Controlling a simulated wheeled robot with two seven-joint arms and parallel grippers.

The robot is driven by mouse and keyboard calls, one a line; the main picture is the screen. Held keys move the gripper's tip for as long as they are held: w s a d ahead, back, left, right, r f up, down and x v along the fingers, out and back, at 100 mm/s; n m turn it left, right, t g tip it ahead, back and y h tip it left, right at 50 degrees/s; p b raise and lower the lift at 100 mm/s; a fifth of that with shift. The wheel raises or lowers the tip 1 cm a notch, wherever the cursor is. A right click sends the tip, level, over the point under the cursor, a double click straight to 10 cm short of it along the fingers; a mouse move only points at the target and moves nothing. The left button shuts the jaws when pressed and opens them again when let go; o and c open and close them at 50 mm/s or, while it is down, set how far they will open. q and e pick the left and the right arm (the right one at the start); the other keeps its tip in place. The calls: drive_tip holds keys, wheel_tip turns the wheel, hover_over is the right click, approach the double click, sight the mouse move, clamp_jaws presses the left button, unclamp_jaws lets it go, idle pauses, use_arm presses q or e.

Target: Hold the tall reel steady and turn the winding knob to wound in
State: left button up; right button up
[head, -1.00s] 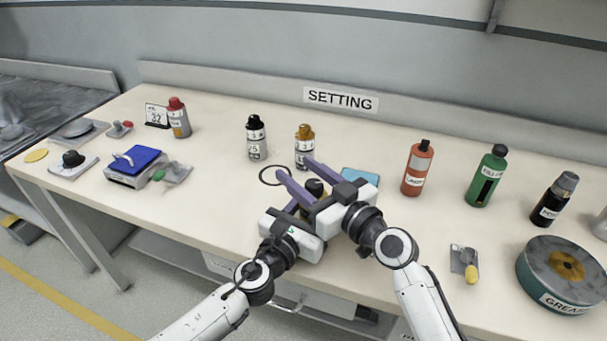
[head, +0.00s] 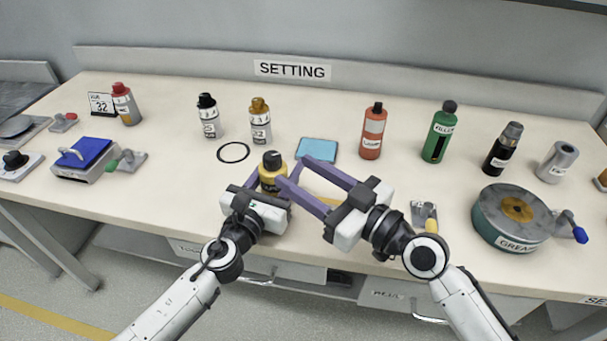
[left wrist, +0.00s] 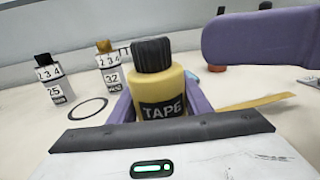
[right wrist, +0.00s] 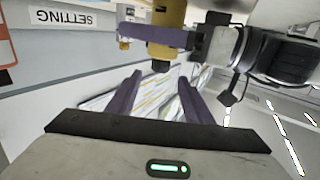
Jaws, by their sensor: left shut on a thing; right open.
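The tall reel (head: 271,180) is a yellow upright body labelled TAPE, near the table's front edge. It shows large in the left wrist view (left wrist: 172,85). Its black winding knob (left wrist: 153,54) sits on top. A yellow tape strip (left wrist: 257,101) sticks out to the reel's right. My left gripper (left wrist: 160,102) is shut on the reel's body, one finger on each side. My right gripper (head: 291,170) is open and empty, its fingers reaching in from the right, close to the reel. In the right wrist view, the reel (right wrist: 167,18) is at the top, outside the right jaws.
Two grey bottles (head: 261,128) and a black ring (head: 233,152) are behind left. A blue pad (head: 317,150) lies behind the reel. Orange (head: 372,135) and green (head: 438,138) bottles stand right.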

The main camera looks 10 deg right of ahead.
sight(280, 162)
drive_tip(key=shift+w+r+n+y, duration=1.05)
drive_tip(key=shift+w+r, duration=0.4)
drive_tip(key=shift+w, duration=0.9)
drive_tip(key=f+g, duration=0.1)
drive_tip(key=s+f+n+g+y, duration=0.1)
drive_tip(key=g, duration=0.1)
drive_tip(key=s+d+f+g, duration=0.1)
drive_tip(key=shift+s+f+n+y, duration=0.1)
drive_tip(key=shift+f+n+y, duration=0.1)
drive_tip(key=shift+n+y, duration=0.05)
drive_tip(key=shift+a+f, duration=0.1)
drive_tip(key=x, duration=0.7)
drive_tip(key=shift+a+f, duration=0.1)
drive_tip(key=shift+a, duration=0.05)
